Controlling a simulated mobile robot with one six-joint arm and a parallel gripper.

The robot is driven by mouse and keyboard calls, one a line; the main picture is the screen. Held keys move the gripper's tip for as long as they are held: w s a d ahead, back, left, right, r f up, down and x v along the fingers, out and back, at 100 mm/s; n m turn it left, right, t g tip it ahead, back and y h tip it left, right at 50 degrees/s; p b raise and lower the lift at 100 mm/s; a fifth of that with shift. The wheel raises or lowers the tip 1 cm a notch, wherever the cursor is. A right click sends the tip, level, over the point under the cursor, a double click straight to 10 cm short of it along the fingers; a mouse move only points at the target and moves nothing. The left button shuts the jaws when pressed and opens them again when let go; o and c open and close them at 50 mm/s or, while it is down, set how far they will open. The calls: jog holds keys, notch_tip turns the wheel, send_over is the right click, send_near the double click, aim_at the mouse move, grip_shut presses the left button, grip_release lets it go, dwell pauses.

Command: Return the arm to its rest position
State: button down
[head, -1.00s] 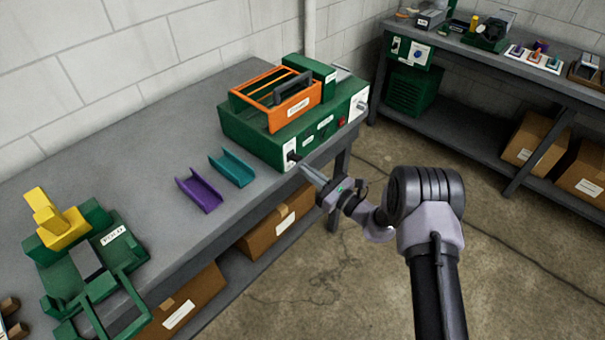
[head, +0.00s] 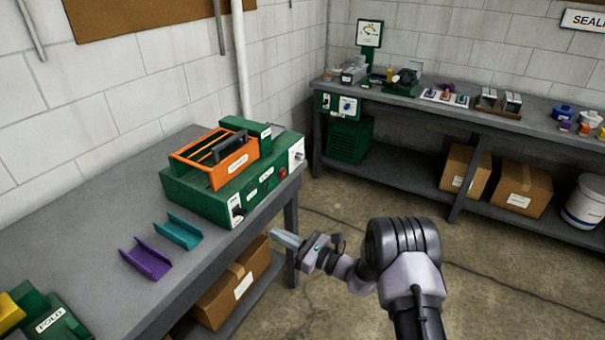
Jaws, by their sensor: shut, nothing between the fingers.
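My gripper (head: 284,238) is in the head view, low in the middle, at the end of my bent arm. Its fingers are together with nothing between them, and they point left toward the front edge of the left bench (head: 95,215). The gripper appears in front of the bench edge, below the green machine (head: 262,190). It seems apart from the bench, though the exact gap is hard to tell.
An orange-framed tray (head: 196,172) sits on the green machine. Purple (head: 146,262) and teal (head: 178,232) channels lie on the bench. A second bench (head: 440,112) stands behind. Floor (head: 340,200) between them is clear.

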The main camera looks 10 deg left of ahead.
jog(key=s+d+r+n+g+h, duration=0.35)
jog(key=s+r+n+g, duration=0.35)
jog(key=s+r+n, duration=0.7)
jog(key=s+d+r+n+t+h, duration=0.2)
jog(key=s+d+h, duration=0.4)
jog(key=s+d, duration=0.4)
jog(key=s+d+r+n+t+h+b, duration=0.1)
jog(key=s+d+r+n+t+h, duration=0.1)
jog(key=s+d+h, duration=0.4)
jog(key=s+d+r+t, duration=0.1)
jog(key=s+d+r, duration=0.1)
jog(key=s+d, duration=0.2)
jog(key=shift+d+r+t, duration=0.15)
jog(key=shift+d+t, duration=0.15)
jog(key=shift+d, duration=0.45)
jog(key=c, duration=2.2)
grip_release()
